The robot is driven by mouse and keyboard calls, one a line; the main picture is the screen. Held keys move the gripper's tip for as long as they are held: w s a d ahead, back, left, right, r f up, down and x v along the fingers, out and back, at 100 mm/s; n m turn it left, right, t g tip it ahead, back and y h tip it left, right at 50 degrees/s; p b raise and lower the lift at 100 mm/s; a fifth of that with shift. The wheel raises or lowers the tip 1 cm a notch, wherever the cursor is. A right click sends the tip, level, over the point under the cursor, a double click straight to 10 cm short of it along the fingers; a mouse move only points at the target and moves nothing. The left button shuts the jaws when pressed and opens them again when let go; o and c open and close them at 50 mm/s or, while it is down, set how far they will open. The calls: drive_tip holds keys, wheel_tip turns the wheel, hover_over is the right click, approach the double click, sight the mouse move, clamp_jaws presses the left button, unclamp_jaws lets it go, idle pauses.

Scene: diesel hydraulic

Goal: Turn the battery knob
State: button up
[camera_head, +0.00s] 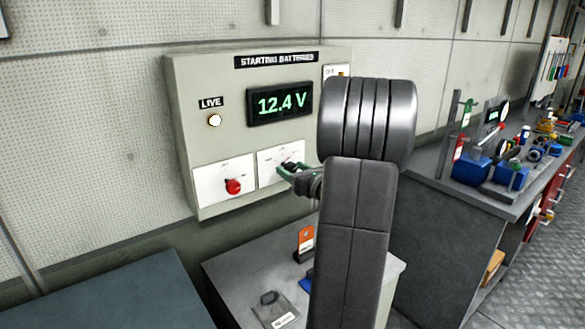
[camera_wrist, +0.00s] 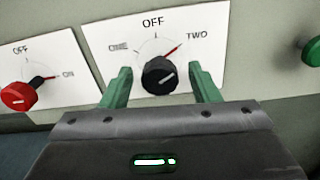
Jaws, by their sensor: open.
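The battery knob is a black round knob (camera_wrist: 160,76) on a white plate (camera_wrist: 208,22) marked OFF, with TWO at the right and a worn label at the left. Its red pointer aims toward TWO. My gripper (camera_wrist: 160,88) has its two green fingers apart, one on each side of the knob, with visible gaps. In the head view my gripper (camera_head: 288,170) reaches the same plate on the grey STARTING BATTERIES panel (camera_head: 240,215). There my arm hides the panel's right side and much of the knob.
A red knob (camera_head: 233,186) sits on the plate to the left, its pointer toward ON. A lit LIVE lamp (camera_head: 214,120) and a 12.4 V display (camera_head: 279,103) are above. A green knob (camera_wrist: 312,51) is at the right. Below is a grey cabinet (camera_head: 240,280) with small items.

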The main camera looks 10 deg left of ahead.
drive_tip(key=shift+w+a, duration=0.2)
drive_tip(key=c, duration=1)
